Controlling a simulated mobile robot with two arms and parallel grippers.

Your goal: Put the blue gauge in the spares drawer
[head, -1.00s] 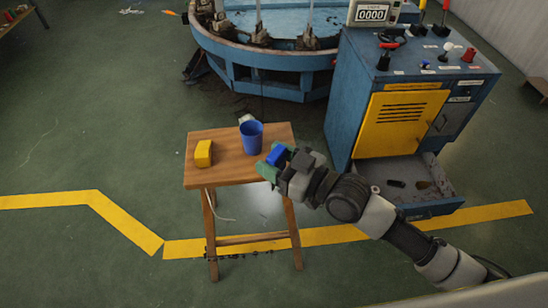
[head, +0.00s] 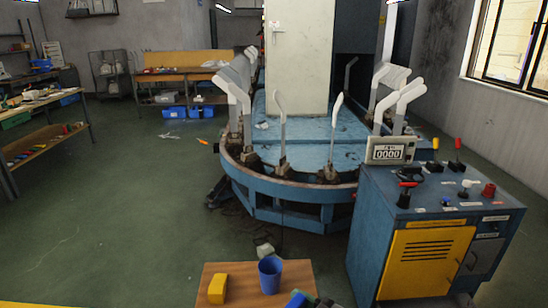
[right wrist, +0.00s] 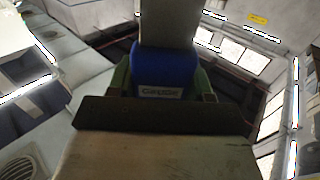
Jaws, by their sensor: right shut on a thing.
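The blue gauge (right wrist: 166,65) is a blue block with a pale label, held between the green-edged fingers of my right gripper (right wrist: 165,84) in the right wrist view. In the head view only a bit of the gauge (head: 296,299) shows at the bottom edge, by the right front of the small wooden table. The rest of my right gripper is mostly cut off there. My left gripper is not in view.
A yellow block (head: 217,289) and a blue cup (head: 270,275) stand on the small wooden table (head: 243,290). The blue cabinet (head: 375,230) with a yellow door (head: 425,263) stands to the right. A round blue machine (head: 300,200) is behind. Green floor is clear at left.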

